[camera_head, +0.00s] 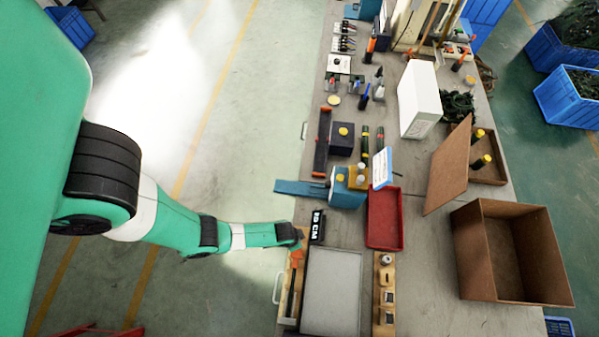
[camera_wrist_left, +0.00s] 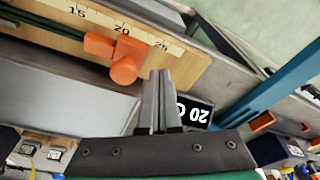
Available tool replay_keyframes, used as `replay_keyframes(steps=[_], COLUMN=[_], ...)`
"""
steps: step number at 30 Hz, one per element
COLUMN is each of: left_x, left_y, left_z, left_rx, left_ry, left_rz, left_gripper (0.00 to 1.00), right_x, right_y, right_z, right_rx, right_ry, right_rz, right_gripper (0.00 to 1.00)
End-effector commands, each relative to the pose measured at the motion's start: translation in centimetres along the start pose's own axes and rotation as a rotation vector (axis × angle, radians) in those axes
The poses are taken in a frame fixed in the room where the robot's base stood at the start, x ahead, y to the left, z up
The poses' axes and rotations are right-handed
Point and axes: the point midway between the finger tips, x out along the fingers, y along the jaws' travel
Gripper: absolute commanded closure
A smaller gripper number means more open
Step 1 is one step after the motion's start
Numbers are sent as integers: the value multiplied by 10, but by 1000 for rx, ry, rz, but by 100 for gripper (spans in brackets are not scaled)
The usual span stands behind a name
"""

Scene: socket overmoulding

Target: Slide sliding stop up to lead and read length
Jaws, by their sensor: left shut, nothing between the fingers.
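The orange sliding stop (camera_wrist_left: 122,62) sits on a wooden measuring board (camera_wrist_left: 62,45) whose scale shows 15, 20 and 25. The stop is near the 20 mark. It also shows in the head view (camera_head: 297,256), at the board's far end. My left gripper (camera_wrist_left: 160,76) is shut and empty, just beside the stop in the left wrist view; I cannot tell whether they touch. My right gripper is not in view.
A grey tray (camera_head: 332,252) lies right of the board, with a wooden fixture (camera_head: 384,260) beyond it. A blue clamp-like device (camera_head: 347,192) and a red tray (camera_head: 400,220) stand farther back. An open cardboard box (camera_head: 480,205) is at right.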

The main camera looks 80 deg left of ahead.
Motion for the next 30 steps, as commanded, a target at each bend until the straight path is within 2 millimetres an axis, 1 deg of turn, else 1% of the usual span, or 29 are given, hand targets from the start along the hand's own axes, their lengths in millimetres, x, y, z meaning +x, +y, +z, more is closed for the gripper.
replay_keyframes(steps=[1, 3, 18, 30], left_x=[-10, -17, -62, -62], left_y=[0, 0, 0, 0], left_z=[-2, -3, -12, -12], left_rx=[0, 0, 0, 0], left_ry=[0, 0, 0, 0], left_rz=[0, 0, 0, 0], left_gripper=[100, 100, 100, 100], right_x=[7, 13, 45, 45], right_y=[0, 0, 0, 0], right_z=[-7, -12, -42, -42], right_rx=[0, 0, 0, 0], right_ry=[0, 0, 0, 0], right_rz=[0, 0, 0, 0], right_gripper=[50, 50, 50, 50])
